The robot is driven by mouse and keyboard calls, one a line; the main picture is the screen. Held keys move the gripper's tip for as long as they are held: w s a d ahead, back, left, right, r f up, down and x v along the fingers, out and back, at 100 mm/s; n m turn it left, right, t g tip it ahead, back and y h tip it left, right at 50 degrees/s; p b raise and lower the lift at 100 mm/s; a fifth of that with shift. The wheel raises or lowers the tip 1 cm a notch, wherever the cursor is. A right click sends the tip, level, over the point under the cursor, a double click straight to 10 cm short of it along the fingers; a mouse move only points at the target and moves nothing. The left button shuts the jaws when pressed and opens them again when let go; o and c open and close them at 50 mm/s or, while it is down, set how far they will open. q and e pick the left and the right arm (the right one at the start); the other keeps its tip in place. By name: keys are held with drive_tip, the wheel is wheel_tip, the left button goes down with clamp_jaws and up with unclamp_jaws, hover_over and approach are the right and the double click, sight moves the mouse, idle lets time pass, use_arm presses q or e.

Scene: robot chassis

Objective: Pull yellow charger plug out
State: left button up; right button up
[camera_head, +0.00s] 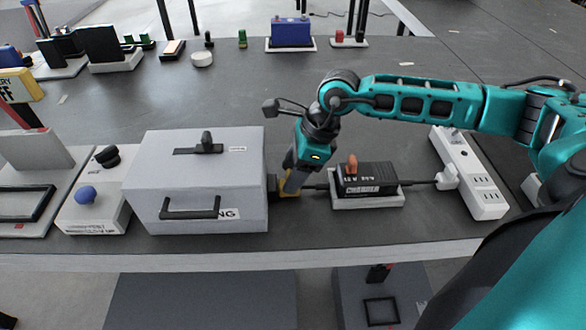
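The yellow charger plug (288,193) shows only as a small yellow patch at the right side of a light grey box (155,200). A black cable runs right from there to a black charger block (368,180) on a white base. My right gripper (289,187) points down right at the plug, close beside the box's side wall. The gripper covers most of the plug, so whether its fingers are closed on it is hidden. My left gripper is out of view.
A white power strip (466,172) lies to the right, with a white plug (447,177) and cable in it. A panel with a blue knob (85,195) stands left of the box. A blue battery-like block (291,32) and small parts line the back. The mid-table is mostly clear.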

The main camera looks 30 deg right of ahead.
clamp_jaws()
idle(0.3)
drive_tip(key=shift+d, duration=0.15)
drive_tip(key=shift+s+d, duration=0.25)
drive_tip(key=shift+d, duration=0.05)
drive_tip(key=shift+s+d+b, duration=0.2)
drive_tip(key=shift+s+d, duration=0.2)
drive_tip(key=shift+d, duration=0.25)
drive_tip(key=shift+s+d+b, duration=0.15)
drive_tip(key=shift+s+d, duration=0.2)
drive_tip(key=shift+d, duration=0.3)
drive_tip(key=shift+o, duration=0.9)
unclamp_jaws()
drive_tip(key=shift+r, duration=0.15)
